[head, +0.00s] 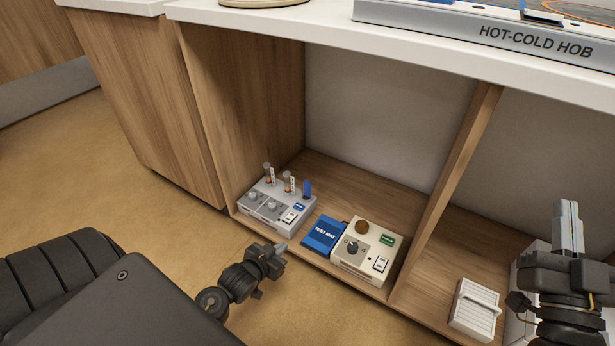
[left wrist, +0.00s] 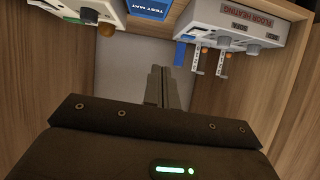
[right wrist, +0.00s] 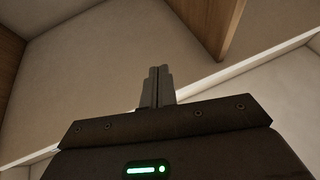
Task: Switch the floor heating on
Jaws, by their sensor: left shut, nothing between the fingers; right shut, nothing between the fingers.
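The floor heating unit (head: 277,206) is a grey box on the low shelf, at the left end of the open compartment. It has two upright flow tubes, two knobs (head: 272,205), a blue lever (head: 307,189) and a white rocker switch (head: 289,217). Its red FLOOR HEATING label (left wrist: 252,24) shows in the left wrist view. I cannot tell the switch's position. My left gripper (head: 282,246) is shut and empty, in front of the unit's right end and apart from it. My right gripper (head: 568,212) is shut and empty at the far right.
A blue test mat box (head: 324,233) and a cream box with a dial and switch (head: 367,250) stand right of the unit. A divider (head: 447,185) separates them from a white slatted box (head: 475,309). The worktop with the hot-cold hob (head: 480,32) overhangs the shelf.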

